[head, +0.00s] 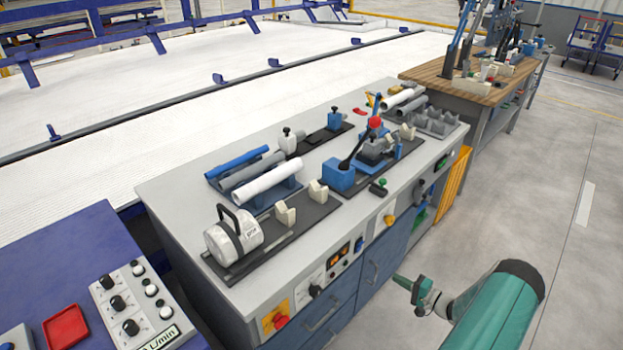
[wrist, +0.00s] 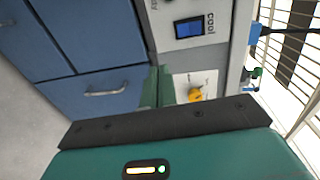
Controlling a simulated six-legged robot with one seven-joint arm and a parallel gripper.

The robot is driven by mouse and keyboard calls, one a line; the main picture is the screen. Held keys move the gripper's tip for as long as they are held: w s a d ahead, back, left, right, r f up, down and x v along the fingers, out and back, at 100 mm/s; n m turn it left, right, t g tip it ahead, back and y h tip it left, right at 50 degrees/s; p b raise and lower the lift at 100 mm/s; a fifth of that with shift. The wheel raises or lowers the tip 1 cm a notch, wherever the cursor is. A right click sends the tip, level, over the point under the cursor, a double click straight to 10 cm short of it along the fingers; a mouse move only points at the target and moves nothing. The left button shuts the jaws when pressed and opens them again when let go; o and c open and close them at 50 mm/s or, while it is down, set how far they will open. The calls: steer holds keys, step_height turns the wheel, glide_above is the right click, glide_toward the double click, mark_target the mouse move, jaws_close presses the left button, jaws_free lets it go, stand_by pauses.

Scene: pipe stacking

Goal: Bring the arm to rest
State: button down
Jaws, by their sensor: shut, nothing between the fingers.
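My arm (head: 495,310) is the teal link at the lower right of the head view. My gripper (head: 402,281) is at its left end, in front of the workbench's blue drawers and apart from them. In the wrist view my gripper (wrist: 160,72) shows as two green fingers, shut with nothing between them. Behind them are blue drawers with a handle (wrist: 105,93) and a panel with a yellow knob (wrist: 195,94).
The grey workbench (head: 165,195) holds a blue pipe (head: 238,164), a white pipe (head: 268,181), a red-knobbed lever (head: 375,122) and fixtures. A dark blue console (head: 75,245) stands at left. A wooden bench (head: 425,72) stands behind. The floor at right is clear.

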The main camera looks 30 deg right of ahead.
steer(key=w+a+r+n+g+y, duration=0.25)
steer(key=w+a+r, duration=0.2)
steer(key=r, duration=0.35)
steer(key=w+a+r+n+g+y, duration=0.2)
steer(key=w+a+r+n+g, duration=0.15)
steer(key=a+r, duration=0.35)
steer(key=s+a+r+n+g+h, duration=0.25)
steer(key=a+r+g, duration=0.35)
steer(key=a+r, duration=0.7)
steer(key=s+a+r+n+g+h, duration=0.1)
steer(key=s+a+r+n+h, duration=0.15)
steer(key=a+r, duration=0.35)
steer(key=s+a+r+n+h, duration=0.1)
steer(key=s+a+r, duration=0.35)
steer(key=r, duration=0.25)
steer(key=s+a+r+n+t+h, duration=0.1)
steer(key=s+a+r+h, duration=0.1)
steer(key=s, duration=0.4)
steer(key=s+a+r+n+t+h, duration=0.1)
steer(key=s+a+r+t+h, duration=0.1)
steer(key=s+a+r, duration=0.2)
steer(key=s+r, duration=0.1)
steer(key=s, duration=0.2)
steer(key=shift+a, duration=0.15)
steer(key=shift+s, duration=0.1)
steer(key=c, duration=2.1)
jaws_free()
